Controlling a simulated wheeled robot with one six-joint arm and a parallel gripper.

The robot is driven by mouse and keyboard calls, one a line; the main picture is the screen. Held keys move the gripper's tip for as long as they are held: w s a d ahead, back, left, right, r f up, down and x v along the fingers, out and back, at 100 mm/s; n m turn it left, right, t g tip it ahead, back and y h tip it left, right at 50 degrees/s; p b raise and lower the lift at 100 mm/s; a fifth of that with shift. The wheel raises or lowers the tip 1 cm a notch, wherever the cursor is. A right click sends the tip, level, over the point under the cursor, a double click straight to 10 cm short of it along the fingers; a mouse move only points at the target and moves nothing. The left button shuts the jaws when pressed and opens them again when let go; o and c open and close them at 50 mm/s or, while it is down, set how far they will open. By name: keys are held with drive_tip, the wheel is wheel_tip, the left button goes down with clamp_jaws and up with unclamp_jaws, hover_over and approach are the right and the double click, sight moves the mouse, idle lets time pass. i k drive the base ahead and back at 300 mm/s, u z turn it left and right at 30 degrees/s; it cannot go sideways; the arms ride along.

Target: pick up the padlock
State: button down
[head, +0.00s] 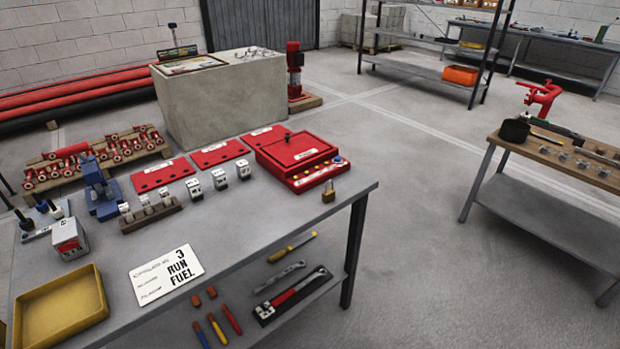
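A small brass-coloured padlock (328,192) sits on the grey metal table (250,232), close to its right edge. It looks upright, with its shackle on top. It is just in front of the right corner of the red panel box (300,158); I cannot tell whether they touch. My gripper is not in view.
Red plates (219,153), small white-and-grey blocks (219,179), a white sign (166,272), a yellow tray (60,310) and a blue press (100,190) occupy the table. Tools lie on the lower shelf. A workbench (565,160) stands right; open floor (430,200) lies between.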

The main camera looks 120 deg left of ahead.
sight(328, 195)
drive_tip(key=u, duration=3)
drive_tip(key=k, duration=0.45)
drive_tip(key=z, duration=1.2)
drive_tip(key=i, duration=1)
drive_tip(key=u, duration=1.05)
drive_tip(key=i, duration=0.7)
drive_tip(key=u, duration=0.7)
